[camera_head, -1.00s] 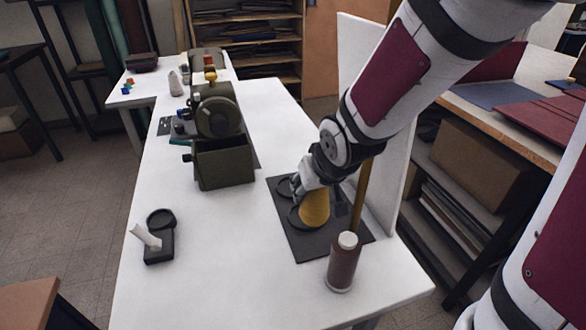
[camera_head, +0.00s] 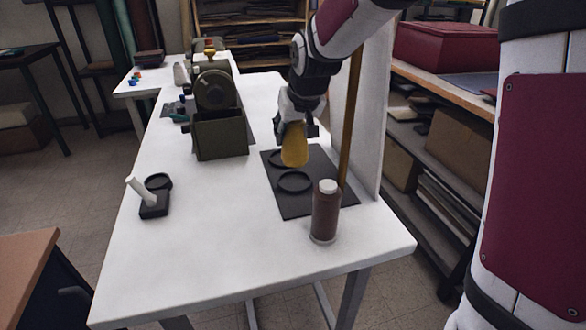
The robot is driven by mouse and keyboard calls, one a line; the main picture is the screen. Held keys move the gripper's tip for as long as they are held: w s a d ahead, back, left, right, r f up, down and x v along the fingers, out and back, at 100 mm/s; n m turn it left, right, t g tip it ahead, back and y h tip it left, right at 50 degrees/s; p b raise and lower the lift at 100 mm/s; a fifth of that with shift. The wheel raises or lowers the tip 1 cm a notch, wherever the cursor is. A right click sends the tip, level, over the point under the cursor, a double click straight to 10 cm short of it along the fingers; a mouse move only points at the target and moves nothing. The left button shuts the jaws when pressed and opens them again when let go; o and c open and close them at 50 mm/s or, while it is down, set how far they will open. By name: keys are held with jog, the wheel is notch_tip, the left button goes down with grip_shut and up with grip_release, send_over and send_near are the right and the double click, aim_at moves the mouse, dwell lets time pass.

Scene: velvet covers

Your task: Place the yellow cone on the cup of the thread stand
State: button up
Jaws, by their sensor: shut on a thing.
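The yellow cone (camera_head: 295,148) is held upright by my gripper (camera_head: 296,124), which is shut on its upper part. The cone hangs above the dark base plate of the thread stand (camera_head: 298,208), toward its back part. A dark round cup (camera_head: 294,182) on the plate shows empty, just in front of and below the cone. A second cup (camera_head: 278,158) lies behind it, partly hidden by the cone. A brass-coloured post (camera_head: 351,118) rises at the plate's right side. The gripper's fingertips are partly hidden by the cone and wrist.
A brown thread spool (camera_head: 325,212) stands at the plate's front right corner. A green machine (camera_head: 218,125) stands to the left. A black holder with a white peg (camera_head: 152,198) is at the front left. A white panel (camera_head: 369,130) borders the right. The white table's front is clear.

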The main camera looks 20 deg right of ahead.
aim_at(292, 155)
jog(key=shift+f+b, duration=0.75)
jog(key=shift+f, duration=2.6)
jog(key=shift+f, duration=0.1)
jog(key=o, duration=1.2)
jog(key=shift+c, duration=0.2)
